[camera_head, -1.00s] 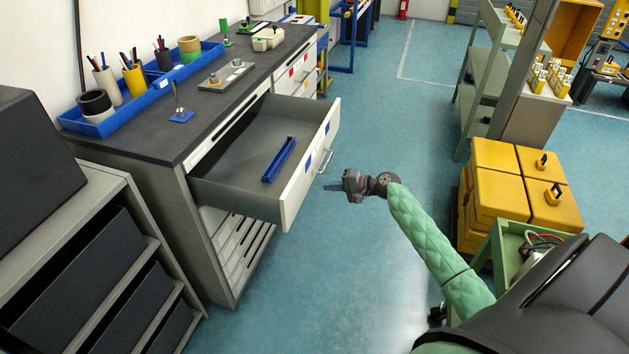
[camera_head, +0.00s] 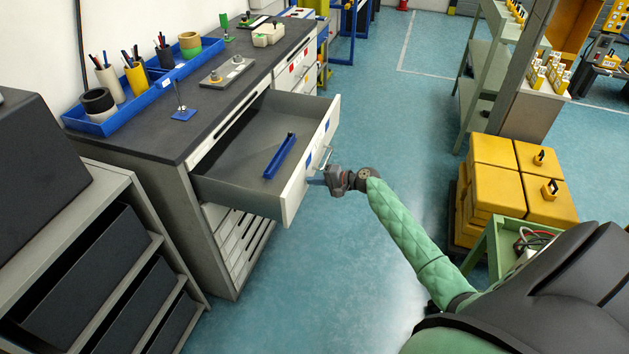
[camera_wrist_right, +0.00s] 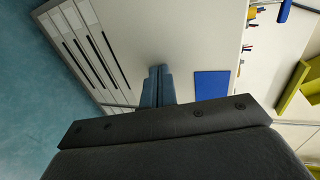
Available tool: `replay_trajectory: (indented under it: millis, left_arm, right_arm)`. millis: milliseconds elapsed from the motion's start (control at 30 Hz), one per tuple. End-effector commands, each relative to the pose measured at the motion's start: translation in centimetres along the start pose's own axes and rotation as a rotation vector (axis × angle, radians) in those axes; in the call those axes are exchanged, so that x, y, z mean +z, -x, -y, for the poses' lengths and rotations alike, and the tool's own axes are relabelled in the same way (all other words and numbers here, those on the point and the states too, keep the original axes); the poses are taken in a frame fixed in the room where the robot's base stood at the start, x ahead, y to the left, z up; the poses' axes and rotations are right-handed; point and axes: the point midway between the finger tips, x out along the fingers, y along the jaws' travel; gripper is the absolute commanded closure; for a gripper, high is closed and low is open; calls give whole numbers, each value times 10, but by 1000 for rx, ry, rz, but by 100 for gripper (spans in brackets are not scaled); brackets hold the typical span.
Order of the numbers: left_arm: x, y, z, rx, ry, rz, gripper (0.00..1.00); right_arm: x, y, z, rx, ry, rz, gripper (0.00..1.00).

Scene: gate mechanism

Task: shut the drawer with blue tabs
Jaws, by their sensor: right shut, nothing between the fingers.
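The drawer with blue tabs (camera_head: 296,187) is pulled out of the grey cabinet, its white front facing right. A blue tab and a metal handle (camera_head: 325,157) show on that front. In the right wrist view the drawer front (camera_wrist_right: 150,30) fills the middle, with a blue tab (camera_wrist_right: 212,85) right of the fingers. My right gripper (camera_head: 311,181) is shut and empty, its fingertips at or very close to the front, near the handle. In the right wrist view its fingertips (camera_wrist_right: 158,72) point at the white face; contact cannot be told. My left gripper is not in view.
A blue tray (camera_head: 280,156) lies inside the drawer. Cups, tape rolls and small fixtures stand on the dark cabinet top (camera_head: 150,140). Yellow boxes (camera_head: 500,185) stand at the right. The floor between them and the cabinet is clear.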

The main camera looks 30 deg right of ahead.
Motion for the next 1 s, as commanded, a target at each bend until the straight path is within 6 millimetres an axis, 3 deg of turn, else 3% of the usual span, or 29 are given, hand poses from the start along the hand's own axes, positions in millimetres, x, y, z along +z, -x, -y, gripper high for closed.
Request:
replay_trajectory:
  millis: [167,367,667,1000]
  left_arm:
    - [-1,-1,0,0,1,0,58]
    - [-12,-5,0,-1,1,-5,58]
    - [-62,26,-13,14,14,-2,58]
    - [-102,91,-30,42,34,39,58]
  right_arm:
    - [0,-2,0,0,0,0,100]
    - [0,-23,5,-2,1,1,100]
    - [0,-97,27,-4,2,2,100]
    - [0,-183,54,-3,0,0,100]
